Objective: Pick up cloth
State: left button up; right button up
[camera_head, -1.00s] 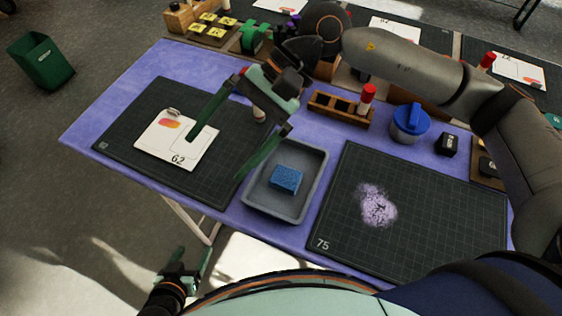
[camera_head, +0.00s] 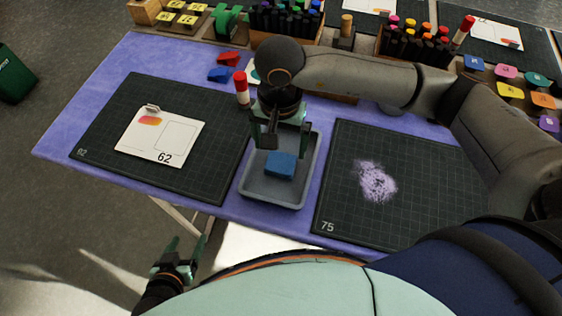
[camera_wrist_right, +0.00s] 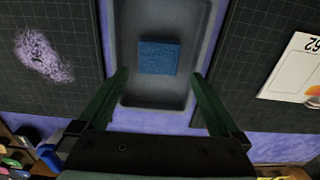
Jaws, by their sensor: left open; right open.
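The cloth is a blue folded block (camera_head: 281,165) lying in a grey tray (camera_head: 252,191) on the purple table. It also shows in the right wrist view (camera_wrist_right: 159,57), where it lies ahead of and between the fingers. My right gripper (camera_head: 280,148) is open and empty above the tray, pointing down at the cloth. In the right wrist view my right gripper (camera_wrist_right: 158,82) has its green fingers spread wider than the cloth, not touching it. My left gripper (camera_head: 188,247) is open and empty, low beside the table's front edge.
A dark mat (camera_head: 335,220) marked 75 with a pale powdery patch (camera_head: 376,182) lies right of the tray. Another mat (camera_head: 100,150) bears a white card (camera_head: 160,133) marked 62. A red-capped marker (camera_head: 241,88) and several pens stand at the back.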

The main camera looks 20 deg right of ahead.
aim_at(281, 163)
jog(key=f, duration=0.5)
jog(key=shift+s, duration=0.35)
jog(key=shift+f, duration=0.25)
jog(key=shift+c, duration=0.4)
jog(key=c, duration=1.1)
jog(key=shift+r, duration=0.15)
